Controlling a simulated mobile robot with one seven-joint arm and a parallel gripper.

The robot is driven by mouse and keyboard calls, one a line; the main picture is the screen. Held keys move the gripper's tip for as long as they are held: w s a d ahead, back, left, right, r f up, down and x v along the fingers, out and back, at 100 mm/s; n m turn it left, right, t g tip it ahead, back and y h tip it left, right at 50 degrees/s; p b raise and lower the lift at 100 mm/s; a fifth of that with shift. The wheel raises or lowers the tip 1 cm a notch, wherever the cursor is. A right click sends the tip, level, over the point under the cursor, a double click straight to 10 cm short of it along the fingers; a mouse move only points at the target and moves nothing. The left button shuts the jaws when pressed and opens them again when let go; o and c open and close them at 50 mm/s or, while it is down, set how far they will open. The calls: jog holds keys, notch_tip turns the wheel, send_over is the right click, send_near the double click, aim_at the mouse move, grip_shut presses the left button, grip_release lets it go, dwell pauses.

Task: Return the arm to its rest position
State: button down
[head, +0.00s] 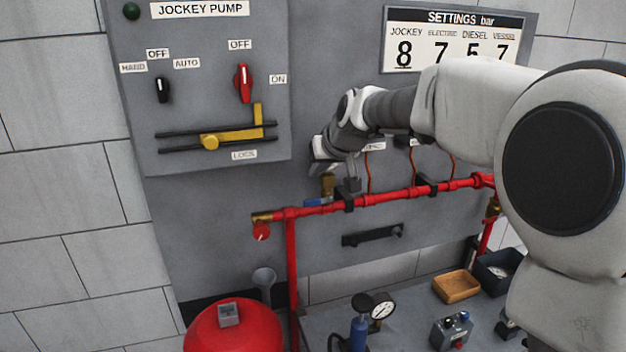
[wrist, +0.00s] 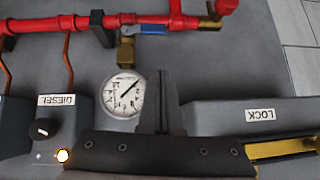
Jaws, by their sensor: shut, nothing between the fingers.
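My arm reaches in from the right in the head view, bent, with its wrist in front of the grey panel. My gripper (head: 322,165) is above the left part of the red pipe, just right of the jockey pump box. In the wrist view the two dark fingers of my gripper (wrist: 158,78) are together, with nothing between them. They are beside a round white gauge (wrist: 123,94); I cannot tell how far apart they are in depth. The gauge is hidden behind my gripper in the head view.
The red pipe (head: 385,197) runs below my gripper, with a blue-handled valve (head: 317,202). The jockey pump box (head: 210,110) has a red switch (head: 243,83) and a yellow slide bolt (head: 215,140). A red vessel (head: 235,332), a wooden tray (head: 456,285) and a control box (head: 451,331) are below.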

jog(key=s+d+r+m+g+h, duration=0.1)
jog(key=s+d, duration=0.5)
jog(key=s, duration=0.4)
jog(key=s+d+m+h, duration=0.1)
jog(key=s+d+h, duration=0.1)
jog(key=s+d, duration=0.6)
jog(key=s+d+f+m, duration=0.1)
jog(key=s+d+f, duration=0.1)
jog(key=s, duration=0.6)
jog(key=s+d+f+m+g+h, duration=0.1)
jog(key=s+d+f, duration=0.2)
jog(key=s, duration=0.6)
notch_tip(320, 180, down, 2)
jog(key=shift+s+f, duration=0.1)
jog(key=shift+s, duration=0.15)
jog(key=shift+d, duration=0.15)
